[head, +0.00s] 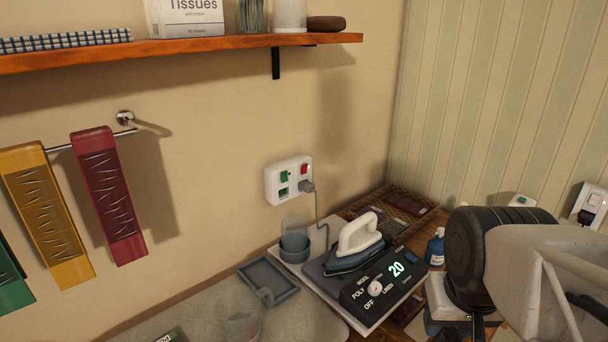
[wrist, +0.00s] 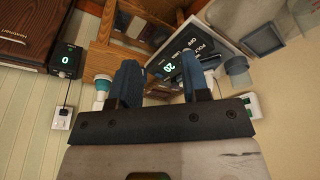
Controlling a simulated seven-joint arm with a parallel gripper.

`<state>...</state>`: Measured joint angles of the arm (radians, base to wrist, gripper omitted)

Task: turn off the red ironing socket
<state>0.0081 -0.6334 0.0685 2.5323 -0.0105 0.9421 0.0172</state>
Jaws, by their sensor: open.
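The white wall socket panel (head: 270,186) is on the beige wall above the ironing spot. It has a green switch (head: 285,176) on the left and a red switch (head: 304,169) on the right. A grey plug (head: 307,187) sits below the red switch, its cord running down toward the iron (head: 357,243). A white socket panel, seemingly the same one, shows partly at the right of the wrist view (wrist: 251,104); its red switch cannot be made out there. My gripper (wrist: 158,62) is open and empty, its blue fingers apart, well away from the panel.
The iron rests on a control base (head: 376,291) reading 20. A wooden shelf (head: 200,46) runs above the panel. Another socket (head: 588,203) with a black plug is on the striped wall. Wall in front of the panel is clear.

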